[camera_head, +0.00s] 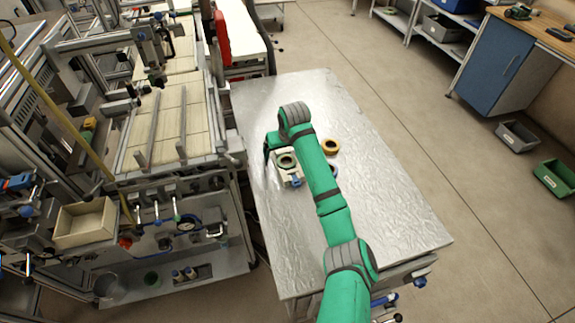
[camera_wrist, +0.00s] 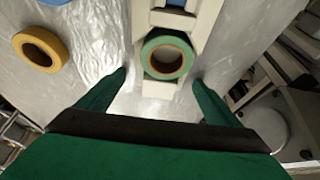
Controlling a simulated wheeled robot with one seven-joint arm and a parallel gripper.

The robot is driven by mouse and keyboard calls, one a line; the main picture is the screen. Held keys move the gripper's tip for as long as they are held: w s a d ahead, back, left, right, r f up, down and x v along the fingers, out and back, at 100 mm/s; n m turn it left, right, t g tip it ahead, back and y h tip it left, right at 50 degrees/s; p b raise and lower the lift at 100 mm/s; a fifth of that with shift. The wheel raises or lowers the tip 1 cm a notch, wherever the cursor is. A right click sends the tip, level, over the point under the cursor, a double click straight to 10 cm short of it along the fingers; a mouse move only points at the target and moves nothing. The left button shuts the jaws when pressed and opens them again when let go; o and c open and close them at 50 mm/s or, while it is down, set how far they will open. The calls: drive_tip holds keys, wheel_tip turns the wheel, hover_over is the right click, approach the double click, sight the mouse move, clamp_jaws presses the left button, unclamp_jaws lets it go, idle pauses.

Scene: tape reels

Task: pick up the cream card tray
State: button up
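The cream card tray (camera_wrist: 207,28) lies on the metal-topped table and runs up out of the top of the wrist view. A green tape reel (camera_wrist: 167,57) sits at its near end, and part of a blue one (camera_wrist: 178,4) shows farther up. In the head view the tray (camera_head: 291,181) is partly hidden by my arm. My gripper (camera_wrist: 160,77) is open, with its green fingertips apart on either side of the tray's near end. No contact shows, and I cannot tell the height between fingers and tray.
An orange-yellow tape reel (camera_head: 331,146) lies on the table (camera_head: 390,205) beside the tray, with bare surface around it. A machine frame with conveyor slats (camera_head: 180,120) stands close along the table's left side. A cream open box (camera_head: 85,222) sits at far left.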

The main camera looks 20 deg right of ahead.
drive_tip(key=c, duration=1.1)
drive_tip(key=shift+o, duration=0.2)
drive_tip(key=shift+r, duration=0.15)
